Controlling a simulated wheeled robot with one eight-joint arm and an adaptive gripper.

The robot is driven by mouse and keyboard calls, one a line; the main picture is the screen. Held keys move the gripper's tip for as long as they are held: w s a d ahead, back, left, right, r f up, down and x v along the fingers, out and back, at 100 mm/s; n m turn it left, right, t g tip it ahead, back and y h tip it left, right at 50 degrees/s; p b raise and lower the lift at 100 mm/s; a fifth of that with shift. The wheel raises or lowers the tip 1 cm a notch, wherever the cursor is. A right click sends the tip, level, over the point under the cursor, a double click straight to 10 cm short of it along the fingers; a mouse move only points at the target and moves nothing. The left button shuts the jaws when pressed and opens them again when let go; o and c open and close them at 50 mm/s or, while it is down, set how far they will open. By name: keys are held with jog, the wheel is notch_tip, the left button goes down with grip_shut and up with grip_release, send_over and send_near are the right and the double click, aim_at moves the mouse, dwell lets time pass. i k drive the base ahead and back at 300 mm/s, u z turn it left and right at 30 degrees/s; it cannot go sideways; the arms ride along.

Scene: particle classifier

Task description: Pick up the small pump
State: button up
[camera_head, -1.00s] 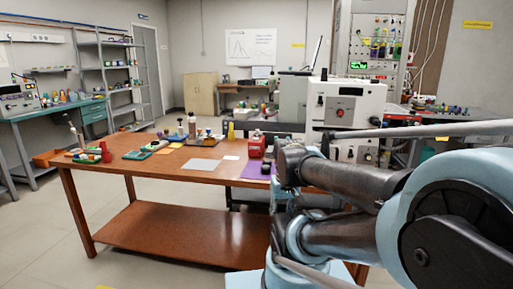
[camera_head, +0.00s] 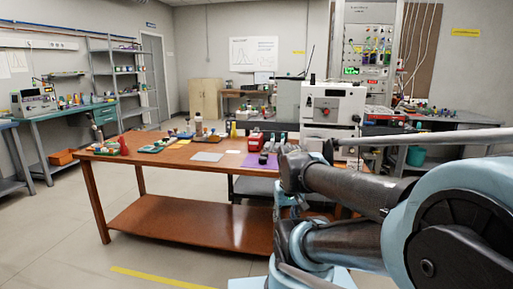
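I cannot tell for sure which item is the small pump. One candidate is a red block-shaped device (camera_head: 256,141) on the right part of the brown table (camera_head: 185,170). Another is a small dark item (camera_head: 263,158) on the purple mat (camera_head: 250,161) just in front of it. Both are too small to make out. My arm reaches in from the right and covers the table's right end. My gripper does not show, so whether it is open or shut is hidden.
A grey sheet (camera_head: 207,156) and several small items lie on the table, with a red conical item (camera_head: 124,145) at its left end. A white instrument (camera_head: 332,105) stands behind on the right. A bench (camera_head: 75,128) and shelves (camera_head: 135,85) are at left. The floor (camera_head: 55,235) in front is clear.

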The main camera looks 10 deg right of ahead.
aim_at(254, 143)
jog(key=u, duration=0.05)
jog(key=i, duration=1.2)
jog(key=z, duration=0.6)
